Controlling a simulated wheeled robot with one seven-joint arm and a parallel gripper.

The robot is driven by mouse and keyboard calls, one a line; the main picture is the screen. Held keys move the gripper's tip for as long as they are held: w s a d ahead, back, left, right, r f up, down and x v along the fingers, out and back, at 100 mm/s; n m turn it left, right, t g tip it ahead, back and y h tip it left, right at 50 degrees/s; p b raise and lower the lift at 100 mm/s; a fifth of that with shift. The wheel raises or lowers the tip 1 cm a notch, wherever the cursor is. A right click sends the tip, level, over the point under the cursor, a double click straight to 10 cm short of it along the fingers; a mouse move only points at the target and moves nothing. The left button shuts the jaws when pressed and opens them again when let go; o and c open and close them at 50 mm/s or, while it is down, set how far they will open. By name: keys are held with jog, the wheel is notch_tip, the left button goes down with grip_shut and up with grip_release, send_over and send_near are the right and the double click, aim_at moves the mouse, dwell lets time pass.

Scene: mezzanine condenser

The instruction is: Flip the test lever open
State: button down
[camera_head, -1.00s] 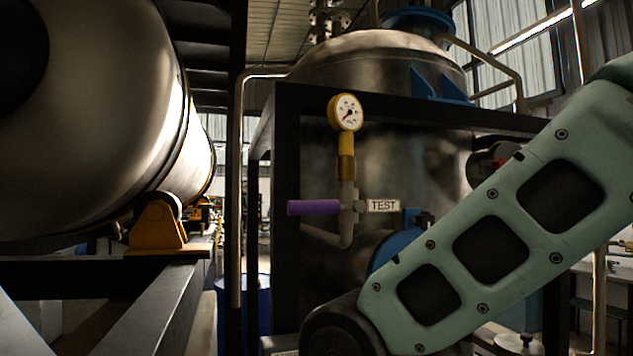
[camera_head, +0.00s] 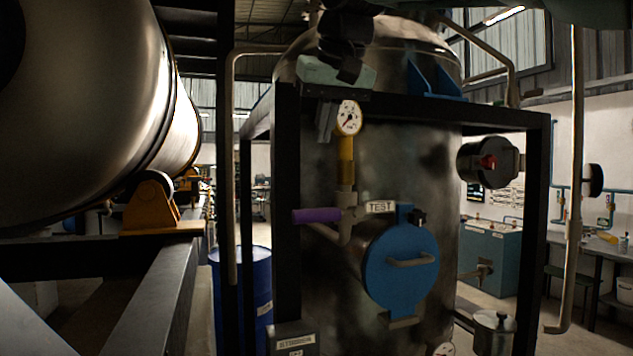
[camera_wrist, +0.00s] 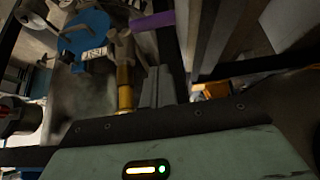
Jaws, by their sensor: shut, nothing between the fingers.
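The test lever has a purple handle (camera_head: 317,215) that points left, nearly level, from a grey valve beside a white TEST label (camera_head: 380,207).
A blue round hatch (camera_head: 400,270) with a handle sits right of and below the valve. A dark frame (camera_head: 284,190) surrounds the steel tank (camera_head: 410,155). A large metal cylinder (camera_head: 90,120) fills the left.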

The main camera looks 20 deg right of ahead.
jog(key=shift+d+r, duration=0.25)
jog(key=shift+r, duration=0.3)
jog(key=shift+f, duration=0.15)
jog(key=p, duration=0.3)
send_over(317, 211)
jog(key=f, duration=0.5)
jog(key=w+f, duration=0.1)
jog(key=f, duration=0.2)
jog(key=shift+f, duration=0.1)
jog(key=shift+s+f+p, duration=0.2)
jog(key=shift+f, duration=0.3)
jog(key=shift+s+f+p, duration=0.2)
jog(key=shift+f, duration=0.3)
jog(key=shift+s+f, duration=0.1)
jog(key=shift+f, duration=0.8)
jog(key=shift+f, duration=0.1)
